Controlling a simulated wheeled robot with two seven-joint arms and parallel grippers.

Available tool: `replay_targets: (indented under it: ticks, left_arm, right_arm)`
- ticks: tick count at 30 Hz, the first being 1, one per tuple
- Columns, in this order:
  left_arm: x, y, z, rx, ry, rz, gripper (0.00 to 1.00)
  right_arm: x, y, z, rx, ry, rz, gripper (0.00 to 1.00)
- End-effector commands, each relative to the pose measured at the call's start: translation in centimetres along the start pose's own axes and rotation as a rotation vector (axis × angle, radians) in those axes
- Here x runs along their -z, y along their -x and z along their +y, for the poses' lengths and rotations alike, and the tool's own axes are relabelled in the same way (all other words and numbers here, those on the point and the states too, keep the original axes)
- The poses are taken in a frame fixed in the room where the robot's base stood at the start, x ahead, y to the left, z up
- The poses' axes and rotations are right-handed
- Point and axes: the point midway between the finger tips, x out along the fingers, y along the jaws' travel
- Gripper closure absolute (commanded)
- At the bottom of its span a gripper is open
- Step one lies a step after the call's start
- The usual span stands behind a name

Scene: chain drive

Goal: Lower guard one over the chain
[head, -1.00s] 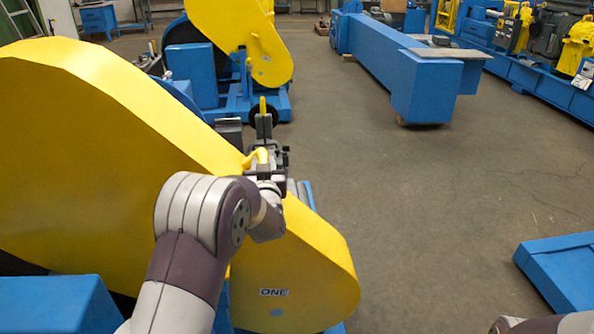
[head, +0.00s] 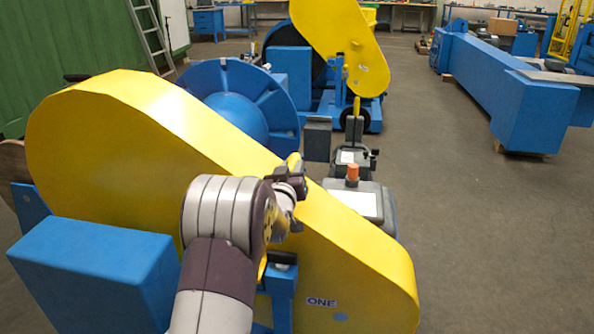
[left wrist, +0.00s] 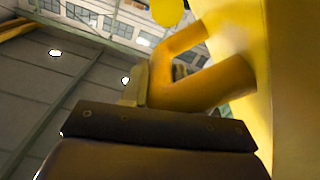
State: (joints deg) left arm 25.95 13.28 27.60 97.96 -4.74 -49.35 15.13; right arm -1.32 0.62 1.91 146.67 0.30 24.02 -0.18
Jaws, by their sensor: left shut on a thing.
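Guard one (head: 130,150) is the long yellow cover with the label ONE near its right end. It slants down to the right across the head view. My left gripper (head: 292,176) is shut on a yellow handle on the guard's upper edge. My forearm hides part of the guard's middle. In the left wrist view the yellow handle (left wrist: 195,85) rises beside the guard's yellow face (left wrist: 290,90), with a dark gripper part below it. The chain is hidden from view. My right gripper is not in view.
A blue box (head: 95,270) stands in front of the guard at left. Behind it are a blue flanged wheel (head: 240,105) and a grey unit with an orange knob (head: 353,175). A second yellow guard (head: 340,40) stands farther back.

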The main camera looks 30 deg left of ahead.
Motion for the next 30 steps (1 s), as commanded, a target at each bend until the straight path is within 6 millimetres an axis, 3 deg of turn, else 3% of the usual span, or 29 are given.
replay_targets:
  ticks: [1, 3, 25, 30]
  left_arm:
    - [-0.3, 0.1, -0.7, 0.017, 0.005, -0.007, 0.60]
    - [-0.4, 0.1, -0.7, 0.016, 0.005, -0.008, 0.45]
    - [-0.4, 0.1, -0.4, 0.010, 0.002, -0.009, 0.45]
    - [-0.3, 1.6, -0.3, 0.010, 0.002, -0.009, 0.45]
  right_arm:
    - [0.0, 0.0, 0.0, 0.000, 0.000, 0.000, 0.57]
    - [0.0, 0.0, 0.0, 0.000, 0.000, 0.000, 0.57]
    - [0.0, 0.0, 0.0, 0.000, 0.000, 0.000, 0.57]
    - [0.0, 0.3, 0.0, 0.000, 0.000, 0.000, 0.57]
